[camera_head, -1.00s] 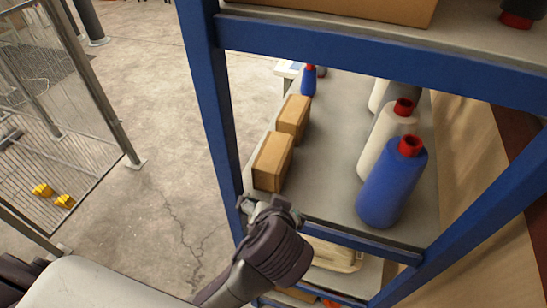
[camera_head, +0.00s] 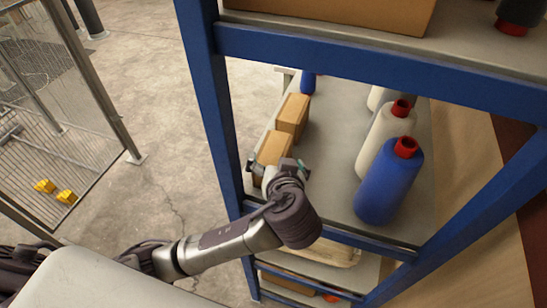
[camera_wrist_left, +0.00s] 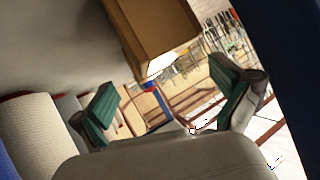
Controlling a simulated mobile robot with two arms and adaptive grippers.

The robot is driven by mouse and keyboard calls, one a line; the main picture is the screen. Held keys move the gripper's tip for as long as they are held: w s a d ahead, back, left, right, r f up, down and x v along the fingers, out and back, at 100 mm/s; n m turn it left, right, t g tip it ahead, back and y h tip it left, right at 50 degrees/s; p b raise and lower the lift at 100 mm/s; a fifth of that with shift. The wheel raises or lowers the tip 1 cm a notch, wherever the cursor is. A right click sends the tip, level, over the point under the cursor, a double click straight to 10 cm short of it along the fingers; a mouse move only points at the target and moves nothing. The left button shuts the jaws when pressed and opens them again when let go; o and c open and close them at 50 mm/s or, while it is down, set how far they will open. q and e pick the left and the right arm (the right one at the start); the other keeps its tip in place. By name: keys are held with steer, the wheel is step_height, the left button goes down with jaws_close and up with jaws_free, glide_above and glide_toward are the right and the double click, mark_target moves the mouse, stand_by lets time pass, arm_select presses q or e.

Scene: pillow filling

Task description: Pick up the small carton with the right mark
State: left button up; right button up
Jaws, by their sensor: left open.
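Two small brown cartons stand on the shelf's left side. The near carton (camera_head: 274,147) is partly hidden by my left gripper, and the far carton (camera_head: 293,113) stands behind it. My left gripper (camera_head: 279,167) is open at the near end of the near carton, a fingertip showing on either side. In the left wrist view, a carton (camera_wrist_left: 152,30) is just ahead of the open green-padded fingers (camera_wrist_left: 168,102). I see no readable mark on either carton. My right gripper is not in view.
A blue bottle (camera_head: 390,185) and a white bottle (camera_head: 383,138), both red-capped, stand right of the cartons. A blue rack post (camera_head: 213,100) rises left of the shelf, and a blue beam (camera_head: 380,65) crosses above. Bare shelf lies between cartons and bottles.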

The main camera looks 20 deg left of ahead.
mark_target(274, 157)
arm_select(q)
steer(key=p+x, duration=0.1)
steer(key=x, duration=0.2)
steer(key=shift+w+a+f+p, duration=0.1)
steer(key=shift+w+a+p, duration=0.2)
steer(key=shift+p, duration=0.1)
steer(key=shift+w+a+f, duration=0.1)
steer(key=shift+w+f, duration=0.15)
steer(key=shift+f, duration=0.05)
steer(key=shift+c, duration=0.3)
steer(key=shift+s, duration=0.1)
steer(key=shift+c, duration=1.3)
steer(key=c, duration=0.8)
